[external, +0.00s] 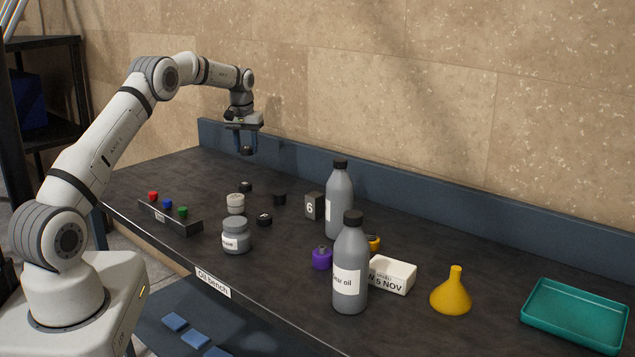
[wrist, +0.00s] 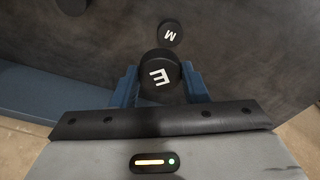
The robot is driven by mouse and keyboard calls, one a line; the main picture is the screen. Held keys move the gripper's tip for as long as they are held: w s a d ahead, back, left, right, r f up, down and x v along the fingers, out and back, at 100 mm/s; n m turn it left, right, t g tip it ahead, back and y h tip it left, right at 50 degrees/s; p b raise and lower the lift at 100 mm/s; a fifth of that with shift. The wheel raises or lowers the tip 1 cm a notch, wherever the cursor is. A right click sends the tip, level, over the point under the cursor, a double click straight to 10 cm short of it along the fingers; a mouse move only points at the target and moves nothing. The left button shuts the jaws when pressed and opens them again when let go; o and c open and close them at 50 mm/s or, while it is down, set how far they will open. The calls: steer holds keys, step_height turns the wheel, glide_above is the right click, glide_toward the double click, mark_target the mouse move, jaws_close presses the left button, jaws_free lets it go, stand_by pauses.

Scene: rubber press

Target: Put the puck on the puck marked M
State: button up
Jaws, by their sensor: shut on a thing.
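The held puck shows below the fingers in the external view (external: 247,151), clear of the bench. In the wrist view, the blue fingers grip it from both sides, its letter facing the camera. The black puck marked M (wrist: 169,34) lies on the bench below, just beyond the held puck in that view and apart from it. A small black puck below my gripper in the external view (external: 245,186) appears to be the M one; its letter is unreadable there.
Two more black pucks (external: 279,199) (external: 264,219) lie nearby. Tall grey bottles (external: 340,205) stand right. The back wall edge (external: 290,155) runs behind.

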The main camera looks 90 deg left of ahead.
steer(key=shift+s+a+f, duration=0.4)
steer(key=shift+s+a, duration=0.3)
steer(key=shift+s, duration=0.1)
steer(key=p, duration=0.1)
glide_above(245, 183)
steer(key=f, duration=0.5)
steer(key=shift+d+f, duration=0.15)
steer(key=shift+d, duration=0.05)
steer(key=shift+f+p, duration=0.6)
steer(key=shift+f, duration=1.55)
steer(key=o, duration=1)
steer(key=shift+c, duration=0.2)
steer(key=shift+r, duration=0.3)
steer(key=r, duration=0.4)
steer(key=d+r+b, duration=0.1)
steer(key=r, duration=0.2)
steer(key=r+b, duration=0.1)
steer(key=r, duration=0.3)
steer(key=shift+s+d+r, duration=0.25)
steer(key=shift+r, duration=0.05)
